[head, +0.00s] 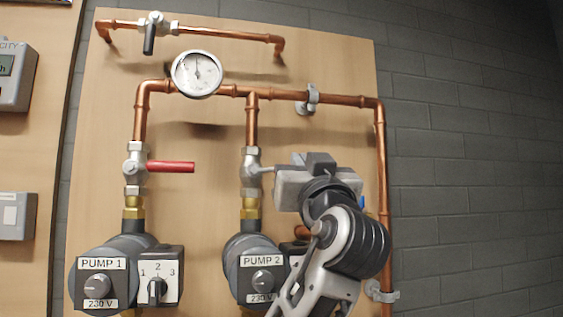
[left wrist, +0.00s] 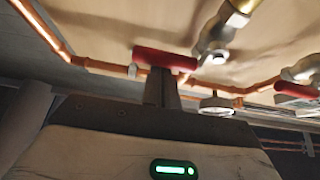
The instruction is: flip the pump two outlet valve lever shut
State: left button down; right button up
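The pump two outlet valve (head: 251,170) is on the vertical pipe above the PUMP 2 body (head: 247,252). Its lever is hidden behind my left gripper (head: 317,165) in the head view, except a short silver stem. The left wrist view shows the red lever (left wrist: 165,60) sticking out crosswise from the valve body (left wrist: 216,38). My left gripper's fingers (left wrist: 162,88) are together, with their tips right at the lever's edge. They look to be against it, not around it; contact is hard to tell. My right gripper is not in view.
Pump one's outlet valve has a red lever (head: 171,167) pointing right. A round gauge (head: 196,74) and copper pipes lie above. A copper pipe (head: 381,140) runs down just right of my gripper. A selector switch box (head: 159,277) stands between the pumps.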

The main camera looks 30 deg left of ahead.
pick_arm(q)
jog(key=shift+w+f+h, duration=0.2)
jog(key=shift+f+h, duration=0.1)
jog(key=shift+f, duration=0.05)
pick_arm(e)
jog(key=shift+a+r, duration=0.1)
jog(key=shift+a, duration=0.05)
